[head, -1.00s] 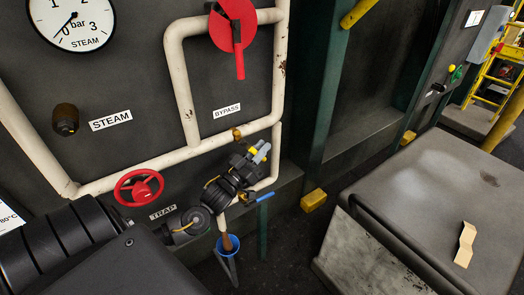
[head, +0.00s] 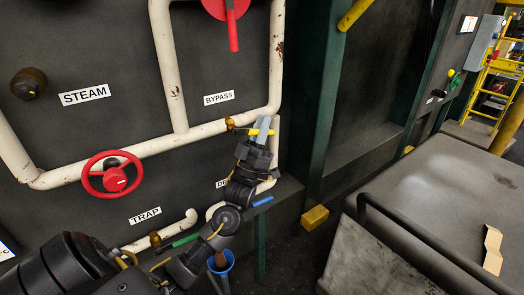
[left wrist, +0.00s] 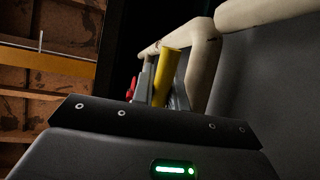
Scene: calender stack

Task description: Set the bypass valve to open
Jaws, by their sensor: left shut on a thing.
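A yellow lever (head: 267,132) runs sideways to the right from a brass valve (head: 230,124) on the cream pipe below the BYPASS label (head: 219,98). My left gripper (head: 263,127) is shut on this lever, its pale fingers pointing up. The left wrist view shows the yellow lever (left wrist: 168,76) between the fingers. A red disc with a red arm hanging straight down (head: 233,32) is above the label. My gripper hides part of the lever. My right gripper is not in view.
A red handwheel (head: 115,178) is to the left. A green lever (head: 185,241) and a blue lever (head: 263,201) lie low beside my left arm. A blue-rimmed bucket (head: 222,262) is below. A grey bench (head: 420,180) stands at right.

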